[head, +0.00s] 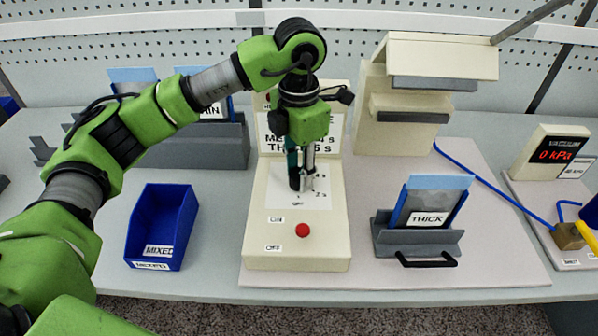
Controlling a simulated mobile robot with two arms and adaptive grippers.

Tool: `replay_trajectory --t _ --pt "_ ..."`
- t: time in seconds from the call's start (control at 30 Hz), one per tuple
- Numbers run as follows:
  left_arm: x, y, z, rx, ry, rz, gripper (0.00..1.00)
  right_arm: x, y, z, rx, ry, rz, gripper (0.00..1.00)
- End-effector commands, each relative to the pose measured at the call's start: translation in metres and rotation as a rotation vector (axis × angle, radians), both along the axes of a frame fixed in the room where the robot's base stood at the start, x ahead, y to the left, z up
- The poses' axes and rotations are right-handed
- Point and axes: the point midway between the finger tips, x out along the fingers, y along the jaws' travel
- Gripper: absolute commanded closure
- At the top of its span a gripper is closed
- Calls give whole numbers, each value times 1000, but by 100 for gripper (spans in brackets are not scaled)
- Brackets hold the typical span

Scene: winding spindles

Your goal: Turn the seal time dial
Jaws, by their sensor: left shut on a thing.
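My left gripper (301,180) points down from above at the cream control box (262,235). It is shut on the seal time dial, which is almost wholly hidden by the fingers. Around it shows a white dial plate (283,197) with small printed marks, including what looks like "2 s" at the lower right and "OFF" at the lower left. I cannot read where the dial points. A sign (268,138) on the upright board behind lists settings, partly covered by my arm. My right gripper is not in view.
A red button (302,230) sits on the box in front of the dial. A blue bin (160,228) marked "MIXED" stands left. A holder (386,240) with a "THICK" pouch (428,204), a cream machine (392,119) and a vacuum gauge (545,153) stand right.

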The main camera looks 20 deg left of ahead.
Motion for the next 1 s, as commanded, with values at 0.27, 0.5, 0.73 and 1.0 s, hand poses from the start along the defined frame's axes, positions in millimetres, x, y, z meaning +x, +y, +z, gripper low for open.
replay_trajectory --t 0.27,0.5,0.73,1.0 --pt "1 0 2 0 -4 23 93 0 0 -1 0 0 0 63" --pt "1 0 2 -1 -4 22 93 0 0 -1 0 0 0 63" --pt "1 0 1 -1 -2 21 55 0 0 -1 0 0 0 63" --pt "1 0 5 -1 -3 21 55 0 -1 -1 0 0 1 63"
